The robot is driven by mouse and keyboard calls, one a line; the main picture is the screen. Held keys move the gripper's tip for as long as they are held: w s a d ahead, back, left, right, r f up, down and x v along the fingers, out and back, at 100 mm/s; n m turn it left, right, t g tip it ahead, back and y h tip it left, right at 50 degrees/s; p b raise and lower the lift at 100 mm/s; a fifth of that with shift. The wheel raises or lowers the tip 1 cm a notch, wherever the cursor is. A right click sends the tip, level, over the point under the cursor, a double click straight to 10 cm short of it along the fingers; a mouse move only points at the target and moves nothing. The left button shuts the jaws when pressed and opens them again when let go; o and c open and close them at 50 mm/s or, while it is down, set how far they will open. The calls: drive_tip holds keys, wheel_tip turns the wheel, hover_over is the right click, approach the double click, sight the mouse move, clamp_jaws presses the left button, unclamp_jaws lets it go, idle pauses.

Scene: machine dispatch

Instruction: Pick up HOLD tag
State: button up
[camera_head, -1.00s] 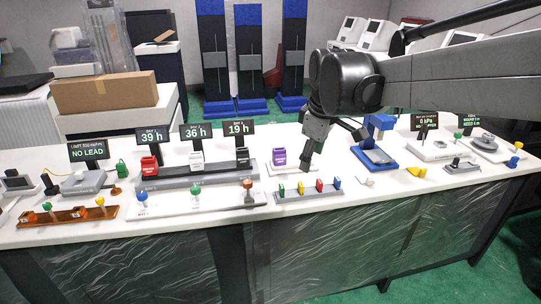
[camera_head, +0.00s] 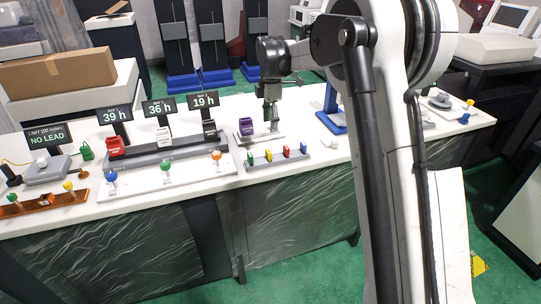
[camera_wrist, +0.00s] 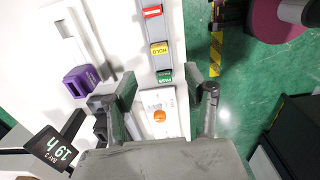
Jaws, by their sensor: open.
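The HOLD tag (camera_wrist: 159,48) is yellow and stands in a grey rack, between the green PASS tag (camera_wrist: 164,75) and a red tag (camera_wrist: 152,11) in the wrist view. In the head view the yellow tag (camera_head: 268,155) stands second from the left in the rack (camera_head: 279,160) near the table's front edge. My gripper (camera_wrist: 168,88) is open and empty, its fingers on either side of the rack's PASS end. In the head view my gripper (camera_head: 271,122) is above and behind the rack, pointing down.
A purple item (camera_wrist: 80,80) stands to the left of the rack. A white board (camera_head: 170,180) with blue, green and orange knobs lies left of the rack. Display signs (camera_head: 204,100) stand behind. Green floor shows beyond the table edge.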

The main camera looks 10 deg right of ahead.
sight(268, 151)
wheel_tip(268, 151, down, 9)
drive_tip(key=shift+w+r, duration=0.1)
drive_tip(key=shift+r, duration=0.05)
drive_tip(key=shift+a+f+b, duration=0.2)
drive_tip(key=shift+f, duration=1.15)
drive_tip(key=shift+a+f+b, duration=0.15)
drive_tip(key=shift+f, duration=1.2)
drive_tip(key=c, duration=0.9)
